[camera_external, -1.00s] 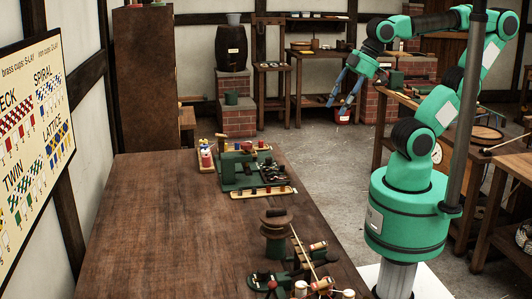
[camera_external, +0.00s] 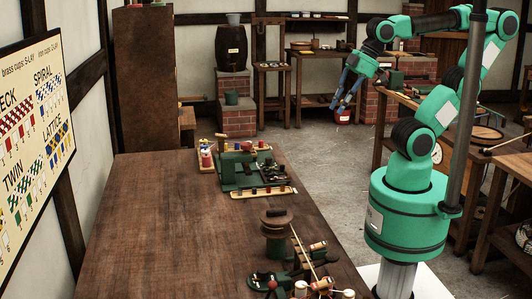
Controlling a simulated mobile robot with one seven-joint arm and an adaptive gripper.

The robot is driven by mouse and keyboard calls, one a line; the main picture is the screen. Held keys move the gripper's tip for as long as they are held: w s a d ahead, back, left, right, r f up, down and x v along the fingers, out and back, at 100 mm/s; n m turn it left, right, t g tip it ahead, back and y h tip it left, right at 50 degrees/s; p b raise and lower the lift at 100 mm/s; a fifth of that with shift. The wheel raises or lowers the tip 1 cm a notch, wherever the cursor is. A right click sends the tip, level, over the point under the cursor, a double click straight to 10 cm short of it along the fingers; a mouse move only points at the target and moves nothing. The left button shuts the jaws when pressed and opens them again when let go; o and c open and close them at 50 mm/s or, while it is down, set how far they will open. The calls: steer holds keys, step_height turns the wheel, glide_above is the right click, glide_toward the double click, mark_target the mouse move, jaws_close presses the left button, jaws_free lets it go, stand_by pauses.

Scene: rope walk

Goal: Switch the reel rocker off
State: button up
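My gripper (camera_external: 342,106) hangs from my green arm with its fingers pointing down, in the air beyond the right edge of the long wooden table and well away from the devices on it. The fingers look close together, but they are too small to tell whether they are open or shut. I see nothing held between them. A dark reel on a green stand (camera_external: 277,240) stands at the table's near right. A green device (camera_external: 268,280) with small parts lies just in front of it. The reel rocker is too small to single out, and its position cannot be read.
The long wooden table (camera_external: 165,225) is bare over its left and middle. A green rig (camera_external: 240,172) and a tray of small pieces (camera_external: 262,193) sit at its far right. A pattern board (camera_external: 35,140) hangs on the left wall. A dark barrel (camera_external: 232,48) stands behind.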

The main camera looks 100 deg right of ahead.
steer(key=shift+w+a, duration=0.1)
jaws_close()
steer(key=g+p, duration=0.7)
steer(key=g, duration=0.1)
glide_above(319, 246)
steer(key=w+d, duration=0.2)
steer(key=w, duration=0.1)
steer(key=w+x, duration=0.2)
steer(key=x, duration=0.7)
steer(key=w+f+x, duration=0.1)
steer(key=w+x, duration=0.1)
steer(key=x, duration=0.7)
steer(key=shift+s+a+f, duration=0.25)
steer(key=shift+f, duration=0.1)
steer(key=b+x, duration=0.3)
steer(key=x, duration=1.1)
steer(key=shift+s+b, duration=0.1)
steer(key=shift+b, duration=0.3)
